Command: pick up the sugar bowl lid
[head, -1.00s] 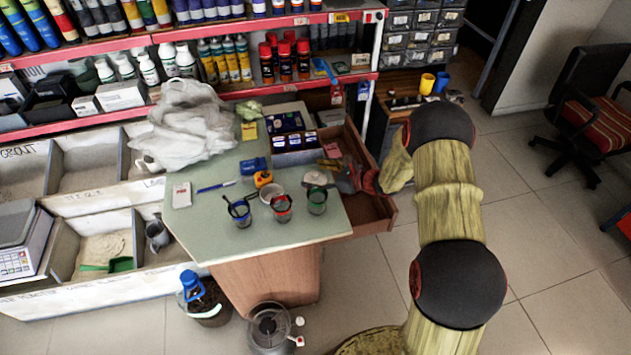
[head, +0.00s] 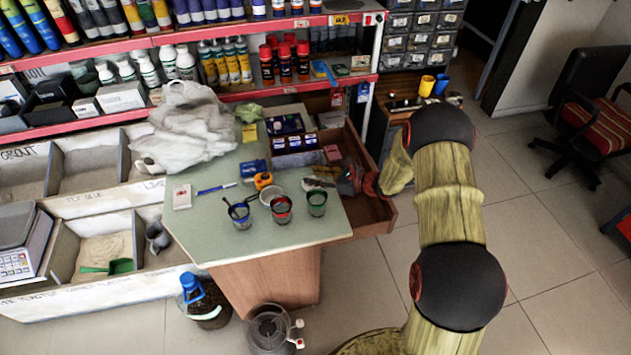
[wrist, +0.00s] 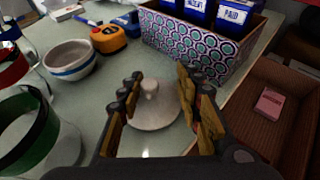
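The sugar bowl lid (wrist: 152,112) is a pale, round, shallow dome with a small knob, lying on the counter in the wrist view. It also shows in the head view (head: 310,184), partly covered by my gripper (head: 328,178). In the wrist view my gripper (wrist: 158,98) is open, with one finger on each side of the lid. I cannot tell whether either finger touches it. The sugar bowl (wrist: 70,62), white with a blue band, stands open at the left, apart from the lid.
A patterned box (wrist: 195,45) with dark blue packs stands just beyond the lid. Glass jars with green and red rims (wrist: 40,135) stand at the left, near my gripper. An orange tape measure (wrist: 107,38) lies behind the bowl. An open drawer (head: 372,212) is at the right.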

